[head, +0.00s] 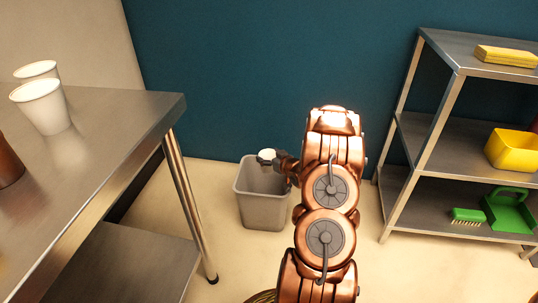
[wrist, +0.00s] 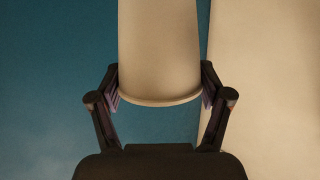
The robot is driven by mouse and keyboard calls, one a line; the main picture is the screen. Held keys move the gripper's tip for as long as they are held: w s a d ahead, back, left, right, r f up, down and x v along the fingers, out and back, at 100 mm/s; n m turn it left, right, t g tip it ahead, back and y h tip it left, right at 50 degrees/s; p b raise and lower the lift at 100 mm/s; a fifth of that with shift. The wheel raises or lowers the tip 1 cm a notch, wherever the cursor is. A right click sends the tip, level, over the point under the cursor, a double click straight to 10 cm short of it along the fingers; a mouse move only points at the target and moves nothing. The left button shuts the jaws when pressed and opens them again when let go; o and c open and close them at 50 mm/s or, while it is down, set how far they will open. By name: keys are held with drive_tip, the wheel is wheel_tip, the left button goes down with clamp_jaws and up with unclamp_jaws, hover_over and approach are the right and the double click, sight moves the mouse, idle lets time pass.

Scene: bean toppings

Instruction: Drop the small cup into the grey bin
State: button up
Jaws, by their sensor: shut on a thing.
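The small cup (wrist: 160,50) is pale and fills the top middle of the wrist view. My gripper (wrist: 160,85) is shut on it, with one finger on each side. In the head view a bit of the cup's white top (head: 267,153) shows at my gripper (head: 270,160), which appears over the back part of the grey bin's opening. The grey bin (head: 263,212) stands on the floor, left of my arm. My gripper and arm hide part of its right side. The cup's height above the rim is hard to tell.
A steel table (head: 110,125) stands at left with two white cups (head: 42,106) and a brown object (head: 8,162). A shelf rack (head: 440,125) at right holds a yellow bin (head: 513,150) and a green dustpan (head: 510,212). The blue wall (head: 240,70) rises behind the bin.

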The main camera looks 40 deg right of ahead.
drive_tip(key=o, duration=0.7)
drive_tip(key=shift+s, duration=0.1)
drive_tip(key=v, duration=1.1)
drive_tip(key=shift+s+r, duration=0.15)
drive_tip(key=shift+s, duration=0.2)
idle(0.3)
